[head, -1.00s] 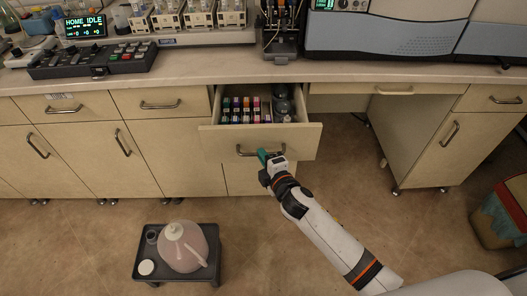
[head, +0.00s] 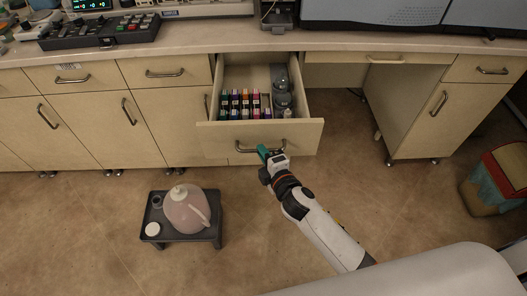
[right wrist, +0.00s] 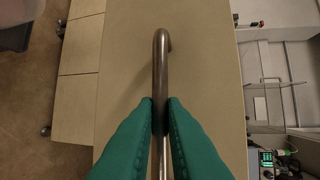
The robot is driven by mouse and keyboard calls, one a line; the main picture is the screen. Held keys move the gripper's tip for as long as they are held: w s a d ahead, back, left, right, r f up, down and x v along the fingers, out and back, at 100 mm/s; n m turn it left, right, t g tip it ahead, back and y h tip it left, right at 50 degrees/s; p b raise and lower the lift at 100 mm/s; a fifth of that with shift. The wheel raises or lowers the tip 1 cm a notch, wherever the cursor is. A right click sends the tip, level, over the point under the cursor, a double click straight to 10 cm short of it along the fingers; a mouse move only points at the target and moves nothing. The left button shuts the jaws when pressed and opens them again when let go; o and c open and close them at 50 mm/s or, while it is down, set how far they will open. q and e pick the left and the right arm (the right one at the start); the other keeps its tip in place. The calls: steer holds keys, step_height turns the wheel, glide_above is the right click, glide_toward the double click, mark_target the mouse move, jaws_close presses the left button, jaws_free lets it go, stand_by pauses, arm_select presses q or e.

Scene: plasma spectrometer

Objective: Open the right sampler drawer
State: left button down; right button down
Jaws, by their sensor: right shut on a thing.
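The sampler drawer (head: 225,140) stands pulled out from the bench in the head view. Inside it are several small coloured vials or boxes (head: 245,103) and grey containers (head: 282,90) at the right. My right gripper (head: 268,153) is at the drawer's bar handle (head: 245,149), near its right end. In the right wrist view its green fingers (right wrist: 161,115) are shut on the handle (right wrist: 161,70), one on each side. The drawer front (right wrist: 205,60) fills the middle of that view. My left gripper is not in view.
A black low stand (head: 185,240) with a pinkish jug (head: 190,208) stands on the floor at left front. A red and green bin (head: 500,180) is at the right. The bench top (head: 200,42) carries instruments. An open knee space lies right of the drawer.

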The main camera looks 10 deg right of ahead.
steer(key=c, duration=1.5)
jaws_free()
steer(key=v, duration=1.2)
steer(key=shift+d, duration=0.1)
steer(key=s+d+f+m+g+h, duration=0.1)
steer(key=s+d+f+m+g, duration=0.2)
steer(key=f, duration=0.7)
steer(key=s+d+f+m+g+p, duration=0.1)
steer(key=s+f+m+g, duration=0.2)
steer(key=f, duration=0.7)
steer(key=s+d+f+m+g+h, duration=0.1)
steer(key=s+d+f+m+g, duration=0.3)
steer(key=f, duration=0.6)
steer(key=s+f+m+g, duration=0.2)
steer(key=s+f, duration=0.4)
steer(key=s, duration=0.6)
steer(key=s+f+m+g+h+p, duration=0.1)
steer(key=s+f+m, duration=0.4)
steer(key=s, duration=0.6)
steer(key=shift+s+d+f+g, duration=0.4)
steer(key=shift+d+f+g, duration=0.1)
steer(key=shift+f+g, duration=0.35)
